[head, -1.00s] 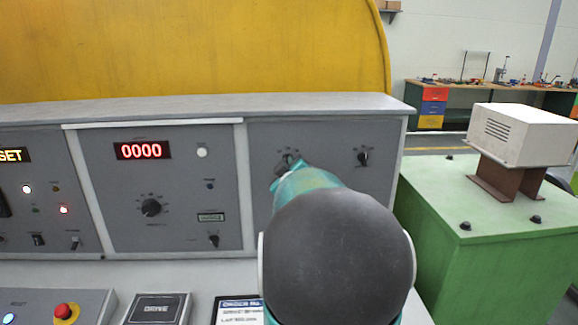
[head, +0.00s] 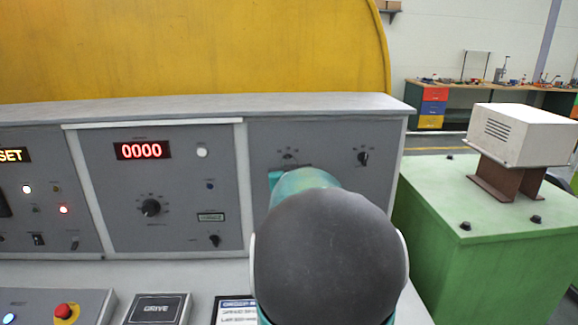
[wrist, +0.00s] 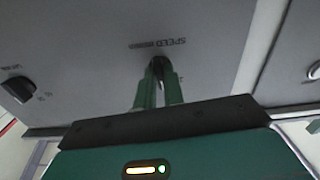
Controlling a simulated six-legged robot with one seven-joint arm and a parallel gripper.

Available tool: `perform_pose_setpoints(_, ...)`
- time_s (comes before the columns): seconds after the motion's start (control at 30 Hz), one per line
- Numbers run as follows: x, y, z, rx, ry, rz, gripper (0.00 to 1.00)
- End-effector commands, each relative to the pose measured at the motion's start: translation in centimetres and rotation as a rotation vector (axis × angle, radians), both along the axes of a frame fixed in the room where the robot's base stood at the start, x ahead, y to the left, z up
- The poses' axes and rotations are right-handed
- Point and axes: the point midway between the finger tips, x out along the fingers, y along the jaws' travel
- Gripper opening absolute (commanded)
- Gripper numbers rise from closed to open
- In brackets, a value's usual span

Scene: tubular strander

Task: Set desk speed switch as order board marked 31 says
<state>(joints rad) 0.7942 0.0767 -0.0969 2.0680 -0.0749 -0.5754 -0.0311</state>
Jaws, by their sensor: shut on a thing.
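The speed switch (wrist: 158,66) is a small black knob under an upside-down SPEED label in the wrist view. My gripper (wrist: 160,88) has its two green fingers shut on this knob, one on each side. The fingers hide part of the knob and some scale marks, so its setting cannot be read.
Another black rotary knob (head: 363,158) sits to the right on the same panel, and a larger one (head: 151,208) is on the middle panel below a red 0000 display (head: 142,150). A red stop button (head: 66,311) stands at lower left. A green cabinet (head: 480,245) is at right.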

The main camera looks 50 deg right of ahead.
Motion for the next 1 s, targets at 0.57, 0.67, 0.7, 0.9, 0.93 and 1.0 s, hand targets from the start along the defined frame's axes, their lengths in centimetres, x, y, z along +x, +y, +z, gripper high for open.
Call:
perform_pose_setpoints(0.57,0.04,0.05,-0.06,0.358,-0.407,0.0,0.0)
perform_pose_setpoints(0.67,0.06,0.06,-0.05,0.415,-0.47,0.0,0.0)
perform_pose_setpoints(0.7,0.06,0.06,-0.06,0.436,-0.494,0.0,0.0)
perform_pose_setpoints(0.9,0.04,0.05,-0.06,0.522,-0.593,0.0,0.0)
perform_pose_setpoints(0.93,0.04,0.05,-0.05,0.531,-0.603,0.0,0.0)
perform_pose_setpoints(1.0,0.04,0.04,-0.05,0.552,-0.627,0.0,0.0)
